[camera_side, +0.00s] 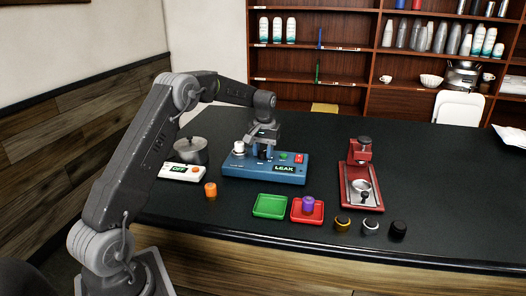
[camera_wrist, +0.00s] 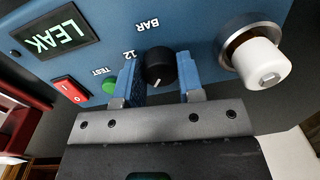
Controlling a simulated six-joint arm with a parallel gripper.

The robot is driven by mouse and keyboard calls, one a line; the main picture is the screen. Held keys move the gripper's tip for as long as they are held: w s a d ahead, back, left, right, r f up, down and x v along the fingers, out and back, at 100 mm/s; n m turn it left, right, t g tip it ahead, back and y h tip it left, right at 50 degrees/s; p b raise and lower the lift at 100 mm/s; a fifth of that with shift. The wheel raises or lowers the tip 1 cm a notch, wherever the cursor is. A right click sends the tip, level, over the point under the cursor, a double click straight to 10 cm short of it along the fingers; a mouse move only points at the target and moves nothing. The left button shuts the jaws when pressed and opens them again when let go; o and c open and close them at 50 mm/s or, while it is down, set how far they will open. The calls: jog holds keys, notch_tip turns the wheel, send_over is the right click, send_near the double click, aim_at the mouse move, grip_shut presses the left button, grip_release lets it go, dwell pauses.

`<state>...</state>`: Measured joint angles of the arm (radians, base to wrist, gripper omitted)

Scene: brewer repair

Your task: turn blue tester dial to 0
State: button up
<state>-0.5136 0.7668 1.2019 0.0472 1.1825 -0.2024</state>
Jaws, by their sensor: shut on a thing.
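The blue tester (camera_side: 262,169) sits on the dark counter, with a lit green LEAK display (camera_wrist: 62,33). Its black dial (camera_wrist: 158,67) is in the middle of the panel in the wrist view, with the markings BAR and 12 beside it. A white pointer line on the dial points toward the gripper body. My gripper (camera_side: 263,152) reaches down onto the tester, its blue fingers shut on the dial from both sides. The fingers and palm hide part of the scale, so the 0 mark cannot be seen.
A white knob on a metal collar (camera_wrist: 258,62), a green TEST button (camera_wrist: 110,85) and a red switch (camera_wrist: 70,90) flank the dial. A pot (camera_side: 190,150) and a white OFF box (camera_side: 180,172) stand left. A red brewer (camera_side: 361,187) and trays (camera_side: 270,206) stand nearby.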

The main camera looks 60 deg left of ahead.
aim_at(265, 151)
jog(key=n, duration=0.4)
jog(key=shift+a+n, duration=0.1)
jog(key=shift+n, duration=1.7)
jog(key=o, duration=0.9)
jog(key=r, duration=1.4)
jog(key=shift+w, duration=0.3)
